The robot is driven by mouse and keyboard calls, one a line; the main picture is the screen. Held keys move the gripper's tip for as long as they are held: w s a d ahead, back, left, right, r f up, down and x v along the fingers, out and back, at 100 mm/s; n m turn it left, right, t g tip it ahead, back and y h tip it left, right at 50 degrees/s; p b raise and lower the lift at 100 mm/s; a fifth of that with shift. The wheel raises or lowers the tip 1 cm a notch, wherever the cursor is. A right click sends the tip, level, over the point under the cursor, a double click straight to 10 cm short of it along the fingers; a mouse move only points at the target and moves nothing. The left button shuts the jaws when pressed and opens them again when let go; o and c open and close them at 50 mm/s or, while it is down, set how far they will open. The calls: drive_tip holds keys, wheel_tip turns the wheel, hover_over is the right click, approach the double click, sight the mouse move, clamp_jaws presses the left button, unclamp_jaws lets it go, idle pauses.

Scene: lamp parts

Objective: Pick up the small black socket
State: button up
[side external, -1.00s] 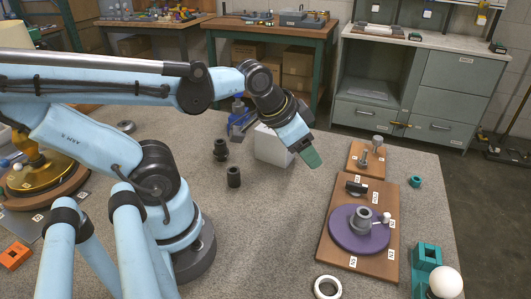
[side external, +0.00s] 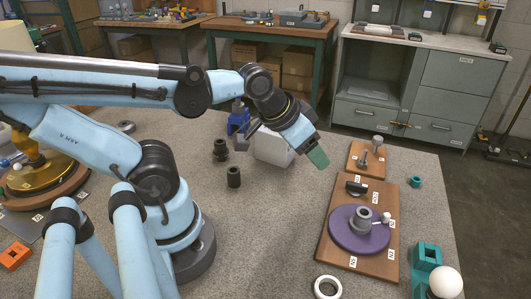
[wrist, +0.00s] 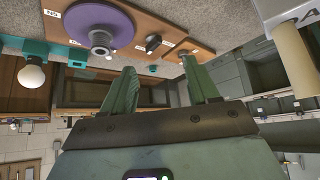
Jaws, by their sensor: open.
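Two small black cylindrical parts stand on the grey table in the side view: a plain one (side external: 234,177) and a stepped one (side external: 220,148) behind it. I cannot tell for certain which is the socket. A small black part (side external: 356,188) also lies on the wooden board and shows in the wrist view (wrist: 153,42). My gripper (side external: 318,158) is in the air, right of the two standing parts and apart from them. In the wrist view its green fingers (wrist: 165,88) are spread with nothing between them.
A wooden board (side external: 384,248) carries a purple disc (side external: 343,238) with a grey fitting. A white ring (side external: 327,287), teal block (side external: 427,255) and white bulb (side external: 446,282) lie at the front right. The table's middle is clear.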

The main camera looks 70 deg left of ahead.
drive_tip(key=shift+o, duration=0.5)
drive_tip(key=shift+o, duration=1.3)
drive_tip(key=n+g, duration=0.7)
drive_tip(key=n, duration=2.6)
hover_over(221, 147)
drive_tip(key=a, duration=0.2)
wheel_tip(221, 147, down, 7)
drive_tip(key=shift+d+r, duration=0.1)
drive_tip(key=shift+w+d+f, duration=0.1)
drive_tip(key=shift+f, duration=1.4)
drive_tip(key=shift+w+d+f, duration=0.1)
drive_tip(key=shift+f, duration=1.35)
